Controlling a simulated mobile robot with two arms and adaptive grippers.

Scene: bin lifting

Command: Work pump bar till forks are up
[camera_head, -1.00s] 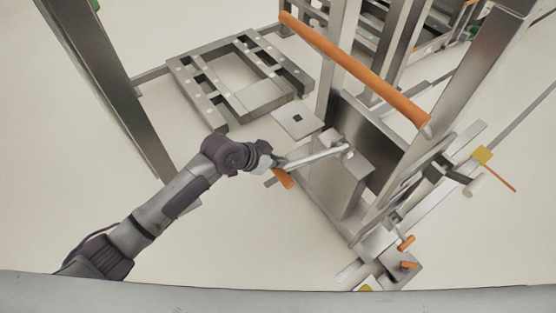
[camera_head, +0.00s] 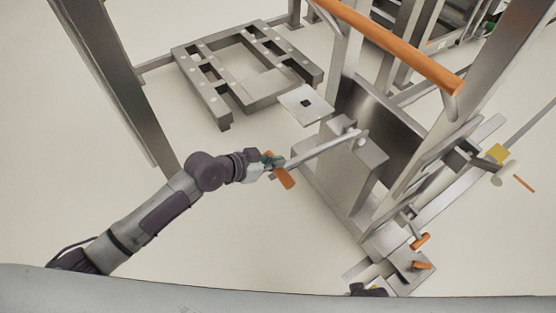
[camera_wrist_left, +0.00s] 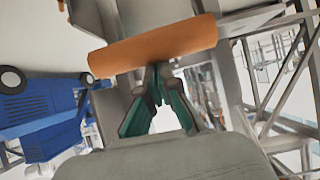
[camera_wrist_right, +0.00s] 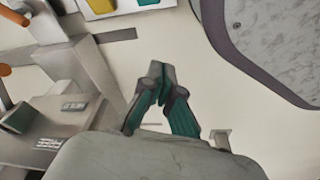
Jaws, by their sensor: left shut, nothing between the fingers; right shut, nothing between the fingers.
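The pump bar (camera_head: 325,152) is a silver lever that slopes down and left from the steel lifter. Its orange grip (camera_head: 285,178) is at its outer end. My left gripper (camera_head: 272,163) is shut and empty beside that grip. In the left wrist view the orange grip (camera_wrist_left: 155,46) lies across the front of my shut left fingertips (camera_wrist_left: 157,72); I cannot tell if they touch. My right gripper (camera_wrist_right: 158,72) is shut and empty, above pale floor in the right wrist view. I cannot make out the forks clearly.
The lifter's long orange push handle (camera_head: 395,45) crosses above its posts. A slatted metal frame (camera_head: 215,100) lies at the back left, near a tall steel post (camera_head: 115,85). Small orange grips (camera_head: 420,241) stand low at the lifter's right. The floor at front left is clear.

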